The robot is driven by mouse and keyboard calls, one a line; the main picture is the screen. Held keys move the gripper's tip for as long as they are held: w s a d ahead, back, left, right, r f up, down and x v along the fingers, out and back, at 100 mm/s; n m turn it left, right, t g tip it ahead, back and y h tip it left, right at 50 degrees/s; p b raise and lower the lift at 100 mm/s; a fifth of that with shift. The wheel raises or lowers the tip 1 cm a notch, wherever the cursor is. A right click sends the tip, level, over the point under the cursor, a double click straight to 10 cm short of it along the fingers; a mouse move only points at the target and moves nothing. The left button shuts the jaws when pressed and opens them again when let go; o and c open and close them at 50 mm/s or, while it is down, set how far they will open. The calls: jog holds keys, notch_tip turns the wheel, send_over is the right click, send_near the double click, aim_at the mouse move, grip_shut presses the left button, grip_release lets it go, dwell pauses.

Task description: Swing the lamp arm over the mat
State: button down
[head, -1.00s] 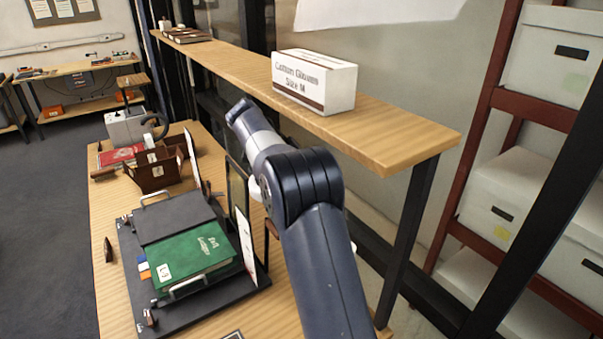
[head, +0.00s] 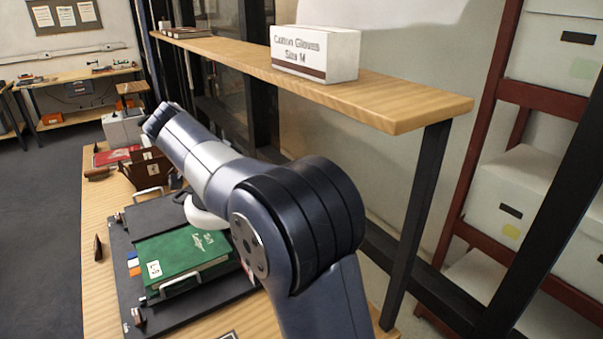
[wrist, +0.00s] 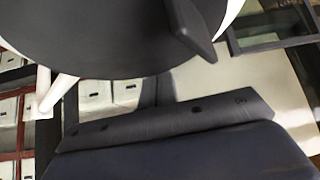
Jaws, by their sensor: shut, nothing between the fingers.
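The dark mat (head: 128,290) lies on the wooden table. A green ledger (head: 180,252) rests on it. My arm crosses in front of the table's right side, and its bulky joint hides part of the mat and table. A white curved part (head: 205,213) shows below my arm; I cannot tell whether it is lamp or wrist. In the wrist view, a large dark rounded shape (wrist: 95,35) with white edges fills the top, and pale rods (wrist: 58,90) show at left. My gripper (wrist: 190,32) shows only as a dark piece there, shut and empty. I cannot make out the lamp clearly.
A raised wooden shelf (head: 420,108) with a cotton gloves box (head: 315,54) runs along the right, close to my arm. A brown file holder (head: 147,170) and a grey box (head: 122,130) stand at the table's back. The floor (head: 40,220) at left is clear.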

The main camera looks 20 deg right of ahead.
jog(key=s+a+n+t+y+b, duration=0.2)
jog(key=s+a+n+b, duration=0.2)
jog(key=s, duration=0.6)
jog(key=s+a+n+t+y+b, duration=0.2)
jog(key=s+a+n+b, duration=0.3)
jog(key=s, duration=0.5)
jog(key=shift+s+a+n+t+y, duration=0.35)
jog(key=shift+a+n+y, duration=0.25)
jog(key=shift+a+n, duration=0.65)
jog(key=shift+a+r+m, duration=0.15)
jog(key=shift+a+m, duration=0.05)
jog(key=shift+m, duration=0.05)
